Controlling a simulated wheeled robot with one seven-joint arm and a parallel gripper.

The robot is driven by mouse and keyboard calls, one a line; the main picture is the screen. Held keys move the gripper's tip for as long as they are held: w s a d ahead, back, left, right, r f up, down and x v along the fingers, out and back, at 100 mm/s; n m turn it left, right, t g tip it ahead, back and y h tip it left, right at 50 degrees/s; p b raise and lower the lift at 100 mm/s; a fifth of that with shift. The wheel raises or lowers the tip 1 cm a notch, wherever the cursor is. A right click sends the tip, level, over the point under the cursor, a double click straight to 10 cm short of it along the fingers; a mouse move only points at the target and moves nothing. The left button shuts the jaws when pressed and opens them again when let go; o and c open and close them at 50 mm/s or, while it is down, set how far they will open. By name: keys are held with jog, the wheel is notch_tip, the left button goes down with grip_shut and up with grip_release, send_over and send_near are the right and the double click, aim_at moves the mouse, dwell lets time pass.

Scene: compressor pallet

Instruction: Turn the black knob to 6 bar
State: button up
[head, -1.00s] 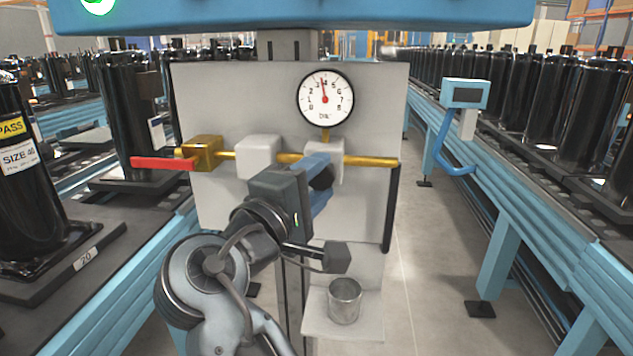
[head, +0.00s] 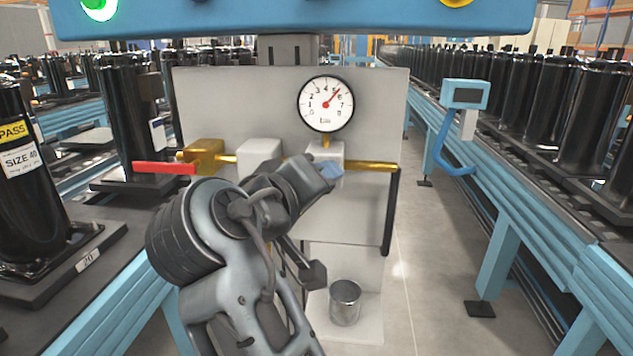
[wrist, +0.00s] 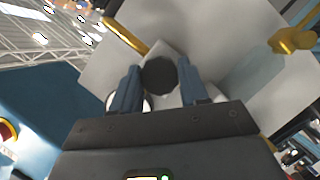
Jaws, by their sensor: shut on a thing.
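The black knob (wrist: 158,75) shows in the wrist view between the two blue fingers of my gripper (wrist: 160,85), which is shut on it. In the head view the blue fingertips of my gripper (head: 332,171) are at the front of the pale regulator block (head: 326,152), and my wrist hides the knob. The round pressure gauge (head: 326,104) sits above that block. Its red needle points up and to the right, a little past 5 and short of 6.
A brass pipe (head: 375,166) runs across the grey panel (head: 230,105), with a second pale block (head: 260,158), a brass valve (head: 203,156) and its red lever (head: 163,168). A metal cup (head: 345,302) stands on a shelf below. Conveyors with black compressors flank both sides.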

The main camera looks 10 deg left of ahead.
jog(key=shift+m, duration=0.3)
jog(key=shift+d, duration=0.1)
jog(key=o, duration=1)
jog(key=shift+o, duration=0.2)
jog(key=v, duration=0.8)
